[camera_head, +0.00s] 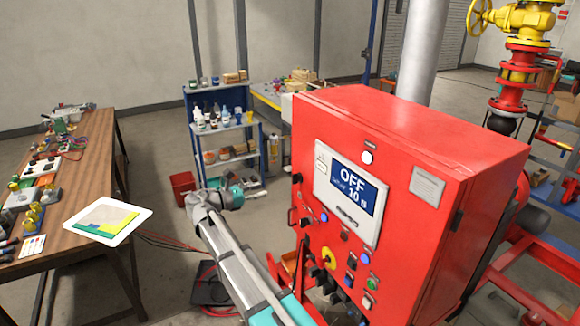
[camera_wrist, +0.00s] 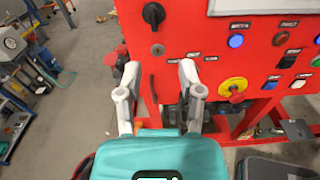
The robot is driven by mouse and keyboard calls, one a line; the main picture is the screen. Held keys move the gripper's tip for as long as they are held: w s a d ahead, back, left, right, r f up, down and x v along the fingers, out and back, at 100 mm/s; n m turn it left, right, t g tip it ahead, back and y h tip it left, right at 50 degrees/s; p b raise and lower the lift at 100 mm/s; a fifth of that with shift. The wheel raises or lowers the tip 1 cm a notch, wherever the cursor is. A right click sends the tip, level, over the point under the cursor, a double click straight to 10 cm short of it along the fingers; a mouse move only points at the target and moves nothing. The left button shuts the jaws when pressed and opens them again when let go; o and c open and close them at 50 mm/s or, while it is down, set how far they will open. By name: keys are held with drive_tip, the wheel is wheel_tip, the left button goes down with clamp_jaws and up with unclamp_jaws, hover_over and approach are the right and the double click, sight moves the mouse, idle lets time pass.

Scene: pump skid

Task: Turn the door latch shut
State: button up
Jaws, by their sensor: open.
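The red control cabinet (camera_head: 395,130) stands at the centre right in the head view, its door face towards the lower left. In the wrist view, a black turn-knob (camera_wrist: 153,15), likely the door latch, sits on the red panel at the top. A round keyhole (camera_wrist: 157,50) lies just below it. I cannot tell from its angle whether the latch is shut. My gripper (camera_wrist: 158,72) is open and empty, its two pale fingers pointing at the panel below the keyhole. It does not visibly touch the knob. In the head view, my fingers are not clearly visible.
Lamps and buttons, including a yellow-ringed red knob (camera_wrist: 235,88), sit right of my fingers. A wooden workbench (camera_head: 95,160) stands at left and a blue shelf cart (camera_head: 190,100) behind. Open floor (camera_wrist: 75,95) lies left of the cabinet.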

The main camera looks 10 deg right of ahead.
sight(293, 176)
drive_tip(key=shift+w+a+r, duration=0.2)
drive_tip(key=shift+a+r, duration=0.3)
drive_tip(key=shift+r, duration=0.15)
drive_tip(key=x, duration=1.3)
drive_tip(key=shift+w+d+r, duration=0.15)
drive_tip(key=shift+d+r, duration=0.05)
drive_tip(key=shift+d, duration=0.15)
